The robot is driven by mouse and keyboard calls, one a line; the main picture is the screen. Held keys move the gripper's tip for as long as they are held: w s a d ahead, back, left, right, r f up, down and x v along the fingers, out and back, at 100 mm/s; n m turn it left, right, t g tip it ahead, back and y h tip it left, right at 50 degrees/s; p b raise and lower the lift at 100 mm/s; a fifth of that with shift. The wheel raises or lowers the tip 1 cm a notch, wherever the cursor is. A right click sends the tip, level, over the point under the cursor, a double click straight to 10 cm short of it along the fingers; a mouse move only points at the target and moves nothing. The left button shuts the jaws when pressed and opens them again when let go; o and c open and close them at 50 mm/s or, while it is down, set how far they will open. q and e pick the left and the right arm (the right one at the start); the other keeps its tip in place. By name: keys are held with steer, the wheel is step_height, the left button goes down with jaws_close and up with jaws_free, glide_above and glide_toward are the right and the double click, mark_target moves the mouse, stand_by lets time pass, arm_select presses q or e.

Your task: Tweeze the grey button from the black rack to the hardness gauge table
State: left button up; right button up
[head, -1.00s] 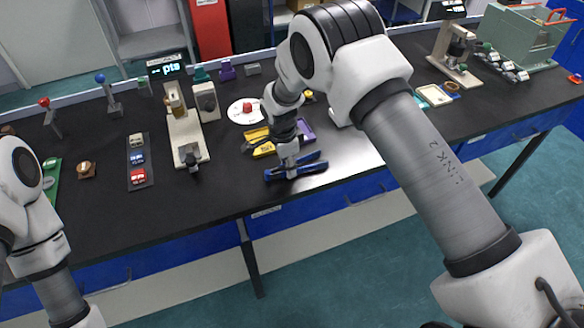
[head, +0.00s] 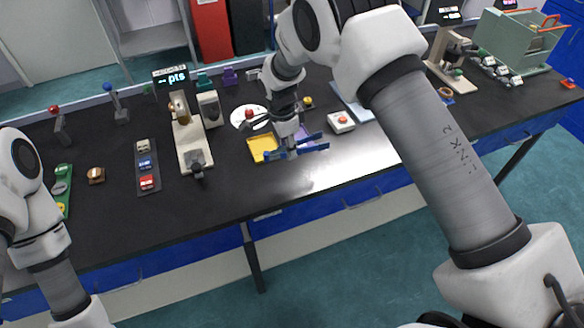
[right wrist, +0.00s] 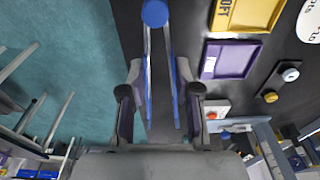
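The black rack (head: 150,192) lies left of centre in the head view with a pale grey button (head: 142,146) at its far end, then a blue and a red one. The hardness gauge (head: 183,120), cream with a "pts" display, stands right of the rack; its small table is hard to make out. My right gripper (head: 291,148) is shut on blue tweezers (head: 312,148) above the bench front, well right of the gauge. The tweezers (right wrist: 155,14) run between my fingers (right wrist: 160,98) in the right wrist view, their legs apart, with nothing visible between them. My left gripper is out of view.
A white box with a red button (head: 341,122) stands to the right. The front of the black bench is clear.

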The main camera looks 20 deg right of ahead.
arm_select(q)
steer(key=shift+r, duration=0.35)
arm_select(e)
steer(key=shift+r, duration=0.65)
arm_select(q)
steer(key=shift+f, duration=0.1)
arm_select(e)
steer(key=shift+f, duration=0.1)
arm_select(q)
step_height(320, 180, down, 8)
steer(key=b, duration=0.7)
steer(key=shift+b, duration=0.4)
arm_select(e)
steer(key=s+f+n, duration=0.1)
steer(key=s+n, duration=0.2)
steer(key=n, duration=0.5)
steer(key=s+f+n+t+y, duration=0.1)
steer(key=s+n, duration=0.2)
steer(key=n, duration=0.6)
steer(key=shift+d+f+n, duration=0.15)
steer(key=shift+f+n, duration=0.15)
